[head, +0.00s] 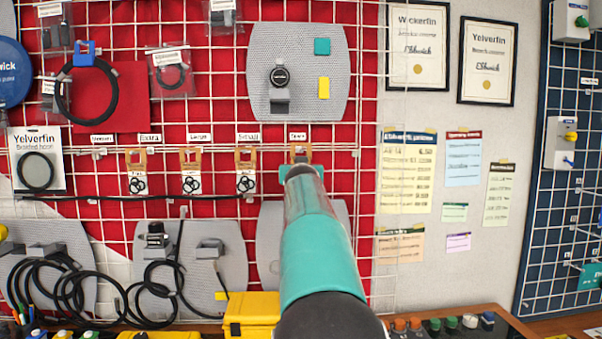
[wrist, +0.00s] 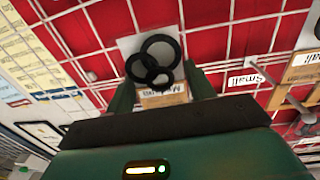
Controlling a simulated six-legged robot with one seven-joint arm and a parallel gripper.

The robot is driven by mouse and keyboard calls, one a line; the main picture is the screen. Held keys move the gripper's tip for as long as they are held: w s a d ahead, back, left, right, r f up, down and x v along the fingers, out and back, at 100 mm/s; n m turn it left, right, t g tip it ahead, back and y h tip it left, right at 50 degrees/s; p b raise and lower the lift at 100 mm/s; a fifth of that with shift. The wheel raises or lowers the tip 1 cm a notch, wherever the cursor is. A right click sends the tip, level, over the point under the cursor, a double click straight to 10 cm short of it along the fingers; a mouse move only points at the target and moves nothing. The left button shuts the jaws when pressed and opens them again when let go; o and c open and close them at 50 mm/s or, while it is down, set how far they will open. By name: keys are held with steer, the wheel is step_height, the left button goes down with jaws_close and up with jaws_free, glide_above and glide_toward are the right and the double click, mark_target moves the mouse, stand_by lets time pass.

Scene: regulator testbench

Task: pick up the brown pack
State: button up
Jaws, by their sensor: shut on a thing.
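The brown pack (head: 299,150) is at the right end of a row of similar packs on the wire grid. In the wrist view the pack (wrist: 164,97) has a brown card header and a pale card with several black rings. My gripper (head: 301,172) is in front of the grid at this pack. In the wrist view my gripper's two dark green fingers (wrist: 161,88) stand on either side of the header, shut on it. Whether the pack is still on its peg cannot be told.
Similar packs (head: 245,158) hang to the left under small labels, close by. The one under the "Small" label (wrist: 250,78) is beside my gripper in the wrist view. Grey pads (head: 340,50) hang above and below. A yellow case (head: 250,312) stands on the bench below.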

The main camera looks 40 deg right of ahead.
steer(key=shift+r, duration=0.3)
steer(key=shift+s, duration=0.1)
steer(key=shift+s+a+r, duration=0.1)
steer(key=shift+s+a, duration=0.25)
steer(key=shift+a, duration=0.05)
steer(key=shift+s+a, duration=0.15)
